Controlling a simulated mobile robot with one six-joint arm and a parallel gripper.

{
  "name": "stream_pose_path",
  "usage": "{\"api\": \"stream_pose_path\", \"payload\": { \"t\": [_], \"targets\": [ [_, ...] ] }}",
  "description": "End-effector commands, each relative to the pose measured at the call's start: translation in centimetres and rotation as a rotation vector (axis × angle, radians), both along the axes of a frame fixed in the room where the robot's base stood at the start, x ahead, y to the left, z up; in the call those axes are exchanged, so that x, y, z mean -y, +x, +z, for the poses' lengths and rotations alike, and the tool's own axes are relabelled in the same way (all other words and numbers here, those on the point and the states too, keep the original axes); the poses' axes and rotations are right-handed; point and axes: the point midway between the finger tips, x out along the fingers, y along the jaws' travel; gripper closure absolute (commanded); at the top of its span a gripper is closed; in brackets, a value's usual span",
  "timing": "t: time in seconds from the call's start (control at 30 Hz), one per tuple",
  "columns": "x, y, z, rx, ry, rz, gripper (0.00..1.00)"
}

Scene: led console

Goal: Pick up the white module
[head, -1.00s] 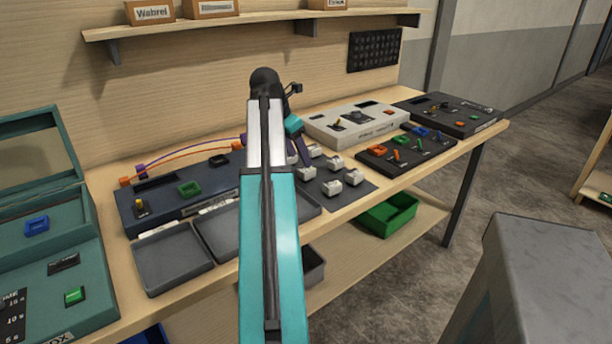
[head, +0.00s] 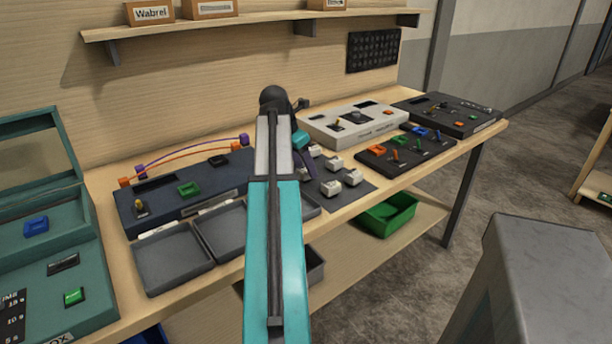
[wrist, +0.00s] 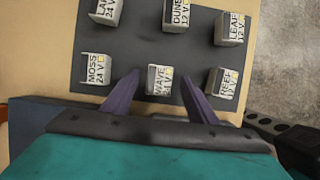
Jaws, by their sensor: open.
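Several white modules with printed labels sit in two rows on a dark mat (wrist: 150,52); the mat also shows in the head view (head: 364,189). In the wrist view the near row has a module marked MOSS 24 V (wrist: 96,70), one marked WAVE (wrist: 160,80) and one marked REEF (wrist: 222,82). My gripper (wrist: 159,76) is open, its purple fingers on either side of the WAVE module. I cannot tell whether they touch it. In the head view my arm hides part of the mat, and white modules (head: 352,177) show to its right.
A blue console (head: 128,205) with wires and grey trays (head: 172,262) stand left of my arm. A pale console (head: 352,122) and dark panels (head: 405,150) stand to the right. A shelf (head: 250,18) runs above. A green bin (head: 388,213) is below the bench.

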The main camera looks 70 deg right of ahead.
Motion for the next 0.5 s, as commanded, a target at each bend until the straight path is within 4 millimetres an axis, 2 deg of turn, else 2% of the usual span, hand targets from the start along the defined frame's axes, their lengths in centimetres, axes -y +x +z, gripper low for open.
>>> {"api": "stream_pose_path", "payload": {
  "t": [0.2,0.5],
  "targets": [
    [0.6,-0.4,-1.9,0.000,0.001,0.001,0.47],
    [0.7,-0.4,-2.1,0.000,0.000,0.001,0.47]
  ]
}}
